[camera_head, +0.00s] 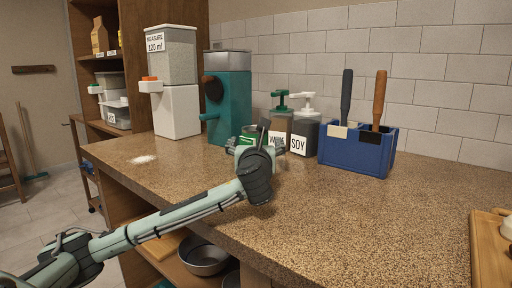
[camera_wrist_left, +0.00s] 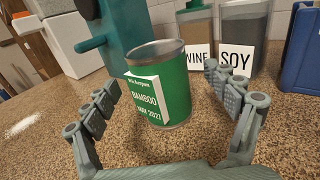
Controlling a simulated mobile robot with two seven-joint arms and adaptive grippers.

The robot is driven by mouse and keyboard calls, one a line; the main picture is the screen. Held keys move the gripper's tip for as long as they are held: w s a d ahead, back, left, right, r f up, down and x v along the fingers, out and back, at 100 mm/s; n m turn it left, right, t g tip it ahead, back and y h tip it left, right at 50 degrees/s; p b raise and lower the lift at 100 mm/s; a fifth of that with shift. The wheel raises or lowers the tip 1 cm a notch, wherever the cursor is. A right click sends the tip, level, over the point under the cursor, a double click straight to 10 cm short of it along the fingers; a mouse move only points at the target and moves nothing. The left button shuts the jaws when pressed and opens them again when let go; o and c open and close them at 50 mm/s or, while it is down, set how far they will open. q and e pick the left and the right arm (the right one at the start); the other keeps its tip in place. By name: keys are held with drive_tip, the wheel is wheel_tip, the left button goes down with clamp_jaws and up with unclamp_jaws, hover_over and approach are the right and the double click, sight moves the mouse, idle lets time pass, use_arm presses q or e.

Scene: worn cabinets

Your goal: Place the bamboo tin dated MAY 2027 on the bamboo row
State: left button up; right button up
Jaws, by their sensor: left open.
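A green tin (camera_wrist_left: 165,84) with a white-and-green label reading BAMBOO and MAY 2027 stands upright on the speckled counter in the left wrist view. In the head view the tin (camera_head: 249,134) is mostly hidden behind my left gripper (camera_head: 253,150). My left gripper, which also shows in the left wrist view (camera_wrist_left: 165,122), is open, with its fingers on either side of the tin's near side and apart from it. My right gripper is not in view. I cannot make out a bamboo row in these frames.
Behind the tin stand a teal machine (camera_head: 229,98), a WINE bottle (camera_head: 279,124) and a SOY bottle (camera_head: 304,132). A blue holder (camera_head: 357,152) with two handled tools is to the right. A white dispenser (camera_head: 177,110) stands left.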

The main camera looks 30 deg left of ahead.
use_arm(q)
drive_tip(key=x, duration=0.3)
drive_tip(key=shift+w+a, duration=0.2)
drive_tip(key=shift+a, duration=0.1)
drive_tip(key=shift+w+a, duration=0.1)
drive_tip(key=shift+w, duration=0.2)
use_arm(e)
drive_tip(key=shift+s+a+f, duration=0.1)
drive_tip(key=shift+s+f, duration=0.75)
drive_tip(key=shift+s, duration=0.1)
use_arm(q)
drive_tip(key=shift+c, duration=0.3)
drive_tip(key=c, duration=1.8)
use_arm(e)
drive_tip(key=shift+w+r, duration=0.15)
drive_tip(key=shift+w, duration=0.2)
